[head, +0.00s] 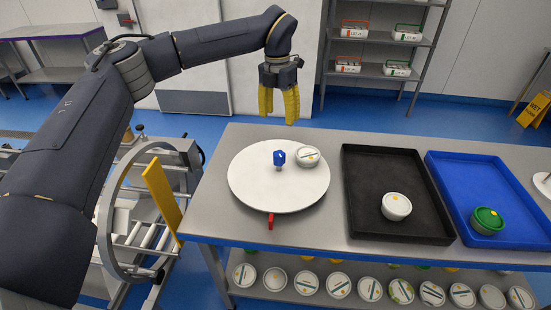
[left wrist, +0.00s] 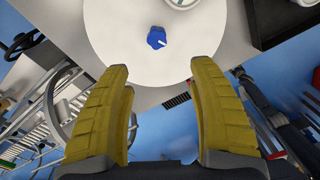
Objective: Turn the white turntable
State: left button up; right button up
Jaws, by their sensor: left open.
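The white turntable (head: 262,195) lies flat on the left part of the grey table. A blue knob (head: 279,158) stands near its middle, and a white lidded tub (head: 308,157) sits near its back right edge. A red piece (head: 270,220) sticks out at its front edge. My left gripper (head: 279,118) is open and empty, above and behind the turntable, with yellow fingers pointing down. In the left wrist view the turntable (left wrist: 110,40) and its blue knob (left wrist: 156,38) lie beyond the spread fingers (left wrist: 162,75). My right gripper is not in view.
A black tray (head: 362,205) with a white tub (head: 396,206) and a blue tray (head: 450,185) with a green-lidded tub (head: 487,220) stand to the right. Several tubs line the lower shelf (head: 235,272). A ring-shaped frame (head: 103,228) stands left of the table.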

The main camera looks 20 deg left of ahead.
aim_at(279, 153)
pick_arm(q)
notch_tip(279, 153, down, 17)
dwell(0.9)
jog(key=shift+c, duration=0.4)
grip_shut()
